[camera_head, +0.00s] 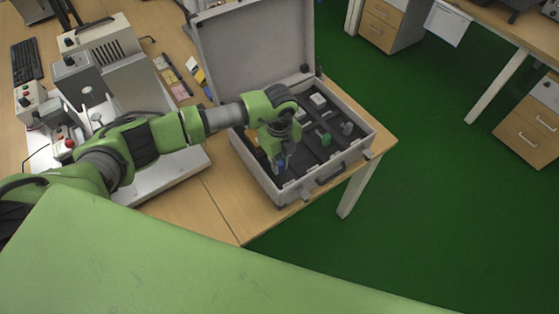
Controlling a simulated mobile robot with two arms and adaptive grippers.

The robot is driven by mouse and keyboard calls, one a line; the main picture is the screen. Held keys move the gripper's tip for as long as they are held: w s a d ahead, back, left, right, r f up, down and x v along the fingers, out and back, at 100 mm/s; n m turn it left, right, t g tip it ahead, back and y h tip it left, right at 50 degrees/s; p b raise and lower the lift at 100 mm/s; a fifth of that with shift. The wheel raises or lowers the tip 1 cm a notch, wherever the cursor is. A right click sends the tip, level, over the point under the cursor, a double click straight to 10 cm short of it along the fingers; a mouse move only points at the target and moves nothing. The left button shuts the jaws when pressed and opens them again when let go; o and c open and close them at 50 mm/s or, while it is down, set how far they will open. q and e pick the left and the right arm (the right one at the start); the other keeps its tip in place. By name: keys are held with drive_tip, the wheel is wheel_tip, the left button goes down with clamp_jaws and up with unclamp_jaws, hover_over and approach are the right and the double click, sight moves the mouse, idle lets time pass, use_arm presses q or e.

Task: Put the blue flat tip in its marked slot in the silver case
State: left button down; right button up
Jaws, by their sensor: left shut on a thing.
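The silver case (270,184) stands open on the wooden table, its lid (255,45) raised at the back. Inside is a dark insert with several compartments. My left gripper (281,167) points down over the front left part of the case. It is shut on a small blue thing, which looks like the blue flat tip (281,164); the gripper partly hides it. I cannot tell whether the tip touches the insert. The marked slot cannot be made out. My right gripper is not in view.
A green piece (325,139) and pale pieces (318,100) sit in the case. Left of it stands a grey test machine (110,60) on the table, with a keyboard (26,61) beyond. The table edge lies just right of the case; green floor (420,190) is clear.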

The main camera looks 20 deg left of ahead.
sight(280, 162)
use_arm(q)
drive_tip(key=shift+f, duration=0.1)
drive_tip(key=c, duration=2.4)
unclamp_jaws()
drive_tip(key=shift+f, duration=0.1)
drive_tip(key=o, duration=0.4)
drive_tip(key=shift+r, duration=0.35)
wheel_tip(280, 162, up, 10)
drive_tip(key=b, duration=0.4)
drive_tip(key=shift+r, duration=0.9)
